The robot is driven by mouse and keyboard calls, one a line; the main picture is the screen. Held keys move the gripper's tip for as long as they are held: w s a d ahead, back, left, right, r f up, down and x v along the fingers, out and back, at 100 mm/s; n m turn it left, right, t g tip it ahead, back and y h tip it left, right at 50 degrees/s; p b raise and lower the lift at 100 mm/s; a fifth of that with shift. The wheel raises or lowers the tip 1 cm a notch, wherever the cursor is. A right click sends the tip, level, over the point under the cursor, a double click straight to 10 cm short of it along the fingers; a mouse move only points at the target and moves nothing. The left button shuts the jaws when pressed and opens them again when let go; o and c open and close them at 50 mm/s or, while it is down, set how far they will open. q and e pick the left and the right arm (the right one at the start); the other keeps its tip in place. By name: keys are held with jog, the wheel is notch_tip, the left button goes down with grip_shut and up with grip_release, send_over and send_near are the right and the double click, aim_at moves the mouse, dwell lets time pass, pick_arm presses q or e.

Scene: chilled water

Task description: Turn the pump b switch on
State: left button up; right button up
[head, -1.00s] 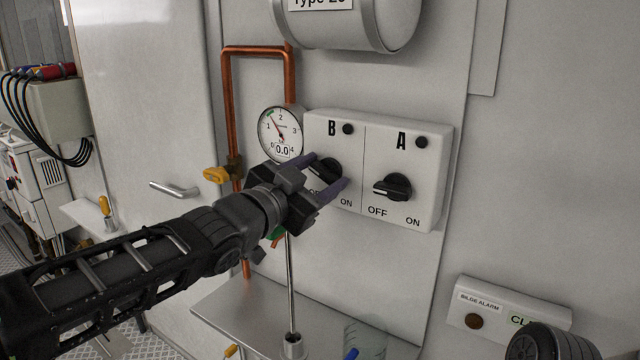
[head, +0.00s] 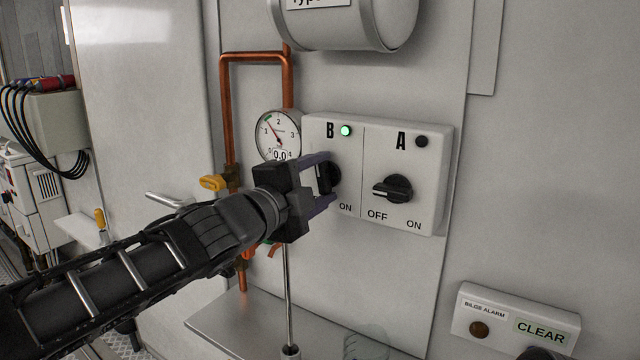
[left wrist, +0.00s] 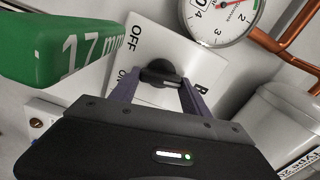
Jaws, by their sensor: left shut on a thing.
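The pump B switch is a black rotary knob (head: 334,176) on the left half of a white panel (head: 430,160). My left gripper (head: 328,180) is shut on this knob, one finger on each side. The left wrist view also shows the knob (left wrist: 160,72) between the two fingers (left wrist: 158,95). The lamp (head: 346,131) beside the letter B glows green. The pump A knob (head: 392,188) on the right half points sideways toward OFF, and its lamp (head: 422,142) is dark. My gripper hides the OFF label under B in the head view. My right gripper is not in view.
A round gauge (head: 278,135) and copper pipe (head: 226,110) with a yellow valve handle (head: 213,183) are left of the panel. A metal shelf (head: 240,325) lies below. A green handle marked 17 mm (left wrist: 60,50) is close to the wrist camera. A bilge alarm box (head: 500,322) reads CLEAR.

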pick_arm(q)
jog(key=shift+f+m, duration=0.1)
jog(key=shift+m, duration=1)
jog(key=o, duration=1.4)
jog(key=p+v, duration=0.1)
jog(key=v, duration=0.6)
jog(key=shift+s+a+p, duration=0.2)
jog(key=shift+s+p, duration=0.1)
jog(key=shift+s, duration=0.05)
